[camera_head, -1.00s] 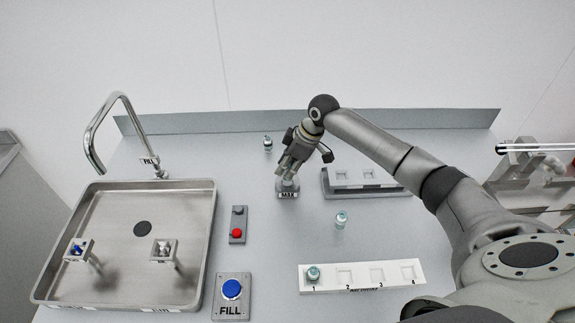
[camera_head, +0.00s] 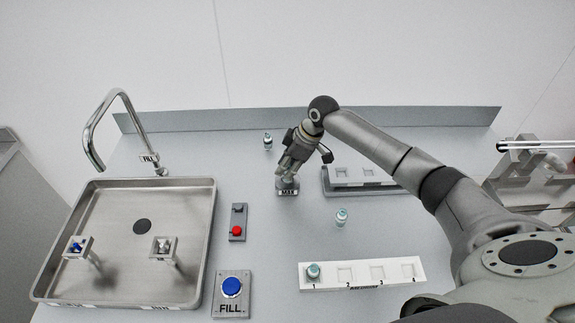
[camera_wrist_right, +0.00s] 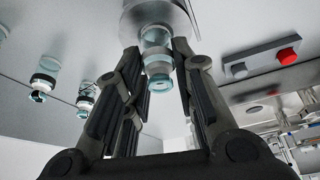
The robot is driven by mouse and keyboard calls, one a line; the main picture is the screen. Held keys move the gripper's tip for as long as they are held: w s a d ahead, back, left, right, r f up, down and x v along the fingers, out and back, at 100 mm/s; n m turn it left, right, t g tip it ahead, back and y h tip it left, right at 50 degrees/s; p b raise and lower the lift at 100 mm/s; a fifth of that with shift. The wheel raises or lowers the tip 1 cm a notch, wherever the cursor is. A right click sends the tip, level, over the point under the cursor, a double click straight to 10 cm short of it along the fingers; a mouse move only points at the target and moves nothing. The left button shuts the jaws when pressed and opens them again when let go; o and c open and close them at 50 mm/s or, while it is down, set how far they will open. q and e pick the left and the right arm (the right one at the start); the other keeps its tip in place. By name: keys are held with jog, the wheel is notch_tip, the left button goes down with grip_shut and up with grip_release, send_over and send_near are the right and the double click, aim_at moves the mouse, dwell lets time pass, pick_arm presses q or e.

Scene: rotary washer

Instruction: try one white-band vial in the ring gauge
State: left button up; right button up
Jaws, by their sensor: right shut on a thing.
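My right gripper (camera_head: 287,172) points down over the ring gauge (camera_head: 288,187), a small grey block marked MAX. In the right wrist view, my right gripper (camera_wrist_right: 158,85) has its fingers on both sides of a clear teal vial (camera_wrist_right: 157,62) and is shut on it. The vial's end is at the gauge's round plate (camera_wrist_right: 160,14); how deep it sits in the ring cannot be told. Its band looks pale, partly hidden by the fingers. Other vials stand at the back (camera_head: 268,142), on the open counter (camera_head: 341,218) and in slot 1 (camera_head: 313,271). My left gripper is not in view.
A white numbered rack (camera_head: 345,284) lies at the front, slots 2 to 4 empty. A grey rack (camera_head: 338,182) is right of the gauge. Left are a button box (camera_head: 238,222), the FILL button (camera_head: 231,289) and a steel basin (camera_head: 120,285) with a tap (camera_head: 88,140).

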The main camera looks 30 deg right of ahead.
jog(key=shift+f, duration=0.1)
dwell(0.3)
jog(key=o, duration=0.8)
jog(key=v, duration=1.2)
dwell(0.3)
